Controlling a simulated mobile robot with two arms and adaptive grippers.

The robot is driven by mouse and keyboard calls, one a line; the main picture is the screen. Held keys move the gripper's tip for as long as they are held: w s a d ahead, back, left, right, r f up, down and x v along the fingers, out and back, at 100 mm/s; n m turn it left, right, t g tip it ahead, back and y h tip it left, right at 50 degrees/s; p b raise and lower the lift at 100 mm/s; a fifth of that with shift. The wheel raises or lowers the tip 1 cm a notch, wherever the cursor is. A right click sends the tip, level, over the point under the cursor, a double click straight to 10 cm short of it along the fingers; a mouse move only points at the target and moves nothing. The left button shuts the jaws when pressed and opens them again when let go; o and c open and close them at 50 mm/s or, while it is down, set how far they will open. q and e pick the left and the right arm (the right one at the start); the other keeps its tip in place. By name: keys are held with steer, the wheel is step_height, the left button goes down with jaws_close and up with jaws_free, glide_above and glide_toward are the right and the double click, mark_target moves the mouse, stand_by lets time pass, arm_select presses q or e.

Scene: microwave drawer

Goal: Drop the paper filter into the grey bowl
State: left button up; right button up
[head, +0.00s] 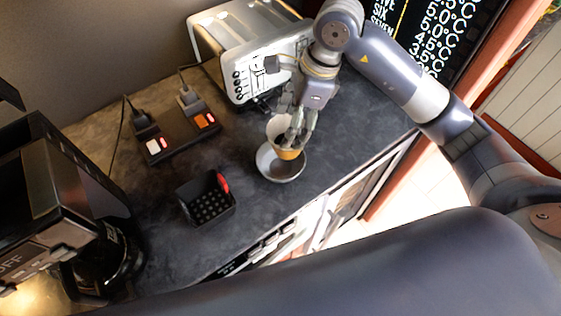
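The paper filter (276,131) is a pale cup shape with a brownish-orange lower part. It is pinched at its right wall between the fingers of my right gripper (294,136), which partly hide it. The grey bowl (265,163) sits on the dark counter. The filter overlaps the bowl's back rim in the picture and appears to be above it; whether they touch cannot be told. My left gripper is not in view.
A toaster (262,65) stands behind the gripper. A power strip (180,135) with plugs and a black basket (207,203) with a red part are left of the bowl. A coffee machine (45,190) stands at far left. The counter's front edge is close to the bowl.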

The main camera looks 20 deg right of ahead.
steer(key=o, duration=0.9)
steer(key=shift+r, duration=0.1)
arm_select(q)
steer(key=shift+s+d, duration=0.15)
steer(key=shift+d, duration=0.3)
arm_select(e)
steer(key=v, duration=1.1)
steer(key=shift+r, duration=0.4)
